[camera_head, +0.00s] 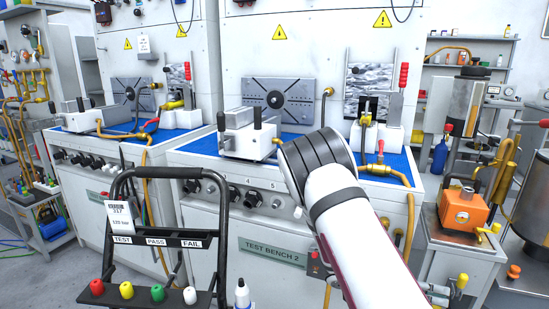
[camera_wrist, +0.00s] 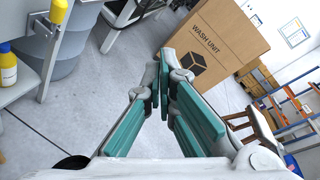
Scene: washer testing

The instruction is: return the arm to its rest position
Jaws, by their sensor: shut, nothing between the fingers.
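My arm (camera_head: 353,235), white with dark bands, rises from the lower right of the head view and ends in front of test bench 2 (camera_head: 262,252). My gripper is not visible in the head view. In the wrist view my gripper (camera_wrist: 165,80) has teal finger pads, and the fingers come together at their tips with nothing between them. It points toward open grey floor and a cardboard box marked WASH UNIT (camera_wrist: 205,45). The fingers are clear of the box and touch nothing that I can see.
In the head view, a black rack (camera_head: 160,242) with TEST, PASS and FAIL labels stands at front left. An orange unit (camera_head: 462,211) sits right of the bench. In the wrist view, a grey bin (camera_wrist: 70,50) and yellow bottle (camera_wrist: 8,66) are left; a wooden stool (camera_wrist: 262,130) is right.

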